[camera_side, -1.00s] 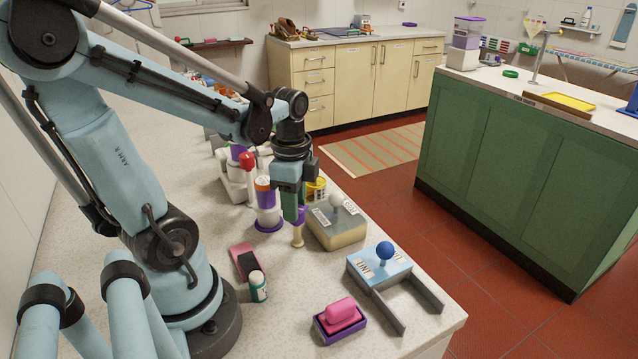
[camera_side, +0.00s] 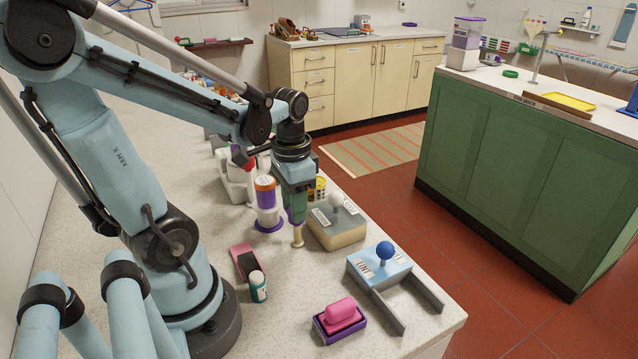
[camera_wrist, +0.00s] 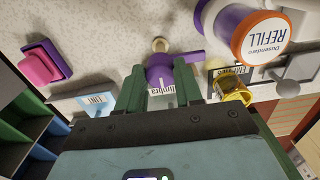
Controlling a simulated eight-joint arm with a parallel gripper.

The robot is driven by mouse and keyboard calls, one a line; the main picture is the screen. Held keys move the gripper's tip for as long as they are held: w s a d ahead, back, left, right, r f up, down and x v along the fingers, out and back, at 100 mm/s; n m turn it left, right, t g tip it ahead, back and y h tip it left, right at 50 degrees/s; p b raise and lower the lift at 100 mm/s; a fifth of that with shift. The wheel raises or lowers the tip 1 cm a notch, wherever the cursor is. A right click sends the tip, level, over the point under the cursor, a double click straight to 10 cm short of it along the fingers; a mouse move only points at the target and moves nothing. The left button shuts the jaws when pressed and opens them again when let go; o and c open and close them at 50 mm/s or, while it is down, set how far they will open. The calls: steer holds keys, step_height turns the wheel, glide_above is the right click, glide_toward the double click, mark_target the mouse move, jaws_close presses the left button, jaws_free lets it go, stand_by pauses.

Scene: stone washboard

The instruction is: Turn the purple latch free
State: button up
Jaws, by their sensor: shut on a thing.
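The purple latch (camera_wrist: 159,70) shows in the wrist view as a rounded purple body with a flat arm pointing right. A white label lies on the near side of it, partly covered. My gripper (camera_wrist: 161,88) has one green finger on each side of the latch and is shut on it. In the side view my gripper (camera_side: 296,216) points straight down, and only a little purple shows at its fingertips. A tan wooden peg (camera_side: 297,238) stands just in front of the latch; the peg (camera_wrist: 160,44) also shows in the wrist view.
A cream box with a white ball lever (camera_side: 338,232) is close right. A blue box with a blue ball (camera_side: 383,268) and pink soap in a purple tray (camera_side: 340,320) sit nearer the front.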

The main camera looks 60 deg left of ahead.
stand_by(0.4)
steer(key=o, duration=1)
steer(key=shift+o, duration=0.2)
step_height(320, 180, up, 12)
stand_by(0.5)
steer(key=w+d+f+t, duration=0.5)
steer(key=d+f+t, duration=0.1)
steer(key=d, duration=0.4)
steer(key=shift+w+t, duration=0.4)
steer(key=shift+t, duration=0.2)
